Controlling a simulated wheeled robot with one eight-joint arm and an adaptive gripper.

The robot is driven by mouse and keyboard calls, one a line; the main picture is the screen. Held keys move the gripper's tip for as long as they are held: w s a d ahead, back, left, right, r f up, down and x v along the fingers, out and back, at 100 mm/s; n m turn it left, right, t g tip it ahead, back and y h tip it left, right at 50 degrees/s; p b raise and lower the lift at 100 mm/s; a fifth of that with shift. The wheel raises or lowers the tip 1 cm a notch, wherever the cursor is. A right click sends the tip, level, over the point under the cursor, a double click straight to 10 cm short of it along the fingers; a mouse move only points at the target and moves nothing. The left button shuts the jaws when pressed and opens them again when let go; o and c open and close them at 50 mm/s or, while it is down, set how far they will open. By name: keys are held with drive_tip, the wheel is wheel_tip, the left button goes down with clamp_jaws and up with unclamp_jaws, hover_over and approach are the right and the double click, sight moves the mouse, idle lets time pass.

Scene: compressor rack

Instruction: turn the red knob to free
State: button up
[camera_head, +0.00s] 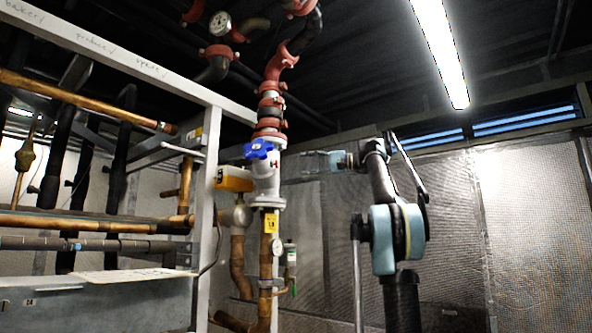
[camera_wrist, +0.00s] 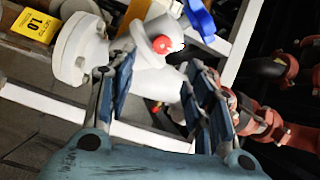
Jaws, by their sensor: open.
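A small round red knob (camera_wrist: 162,44) sits on the side of the white valve body (camera_wrist: 88,48) in the wrist view. The valve (camera_head: 266,178) stands on the vertical pipe in the head view, where I cannot make out the knob clearly. My gripper (camera_wrist: 160,76) is open, with its blue-padded fingers on either side and nothing held between them. The knob lies just beyond the fingertips, apart from them as far as I can tell. In the head view my gripper (camera_head: 306,165) reaches in from the right of the valve.
A blue handwheel (camera_head: 258,149) is close to the knob; it also shows in the wrist view (camera_wrist: 198,18). Red-coupled pipes (camera_head: 270,100) rise above the valve. A yellow tag (camera_head: 270,223) and a gauge (camera_head: 277,246) are below. A white frame post (camera_head: 207,210) stands left.

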drive_tip(key=shift+s+d, duration=0.2)
drive_tip(key=shift+d, duration=0.85)
drive_tip(key=s+f+h, duration=0.3)
drive_tip(key=s+f, duration=0.3)
drive_tip(key=f, duration=0.7)
drive_tip(key=s+a+f+g+h, duration=0.1)
drive_tip(key=s+f+h, duration=0.3)
drive_tip(key=f, duration=0.9)
drive_tip(key=s+f+h, duration=0.2)
drive_tip(key=s+f, duration=0.5)
drive_tip(key=f, duration=0.6)
drive_tip(key=s+d+f+h, duration=0.3)
drive_tip(key=s+f, duration=0.4)
drive_tip(key=f, duration=0.7)
drive_tip(key=s+d+f+h, duration=0.3)
drive_tip(key=s+d+f, duration=0.2)
drive_tip(key=f, duration=1)
drive_tip(key=s+d+f+h, duration=0.2)
drive_tip(key=s+d+f, duration=0.2)
drive_tip(key=s+f, duration=0.6)
wheel_tip(320, 180, down, 4)
drive_tip(key=shift+d+f+h, duration=0.15)
drive_tip(key=shift+d+h, duration=0.2)
drive_tip(key=shift+h, duration=0.05)
drive_tip(key=shift+w, duration=0.15)
drive_tip(key=shift+w+f, duration=0.2)
drive_tip(key=shift+w, duration=0.15)
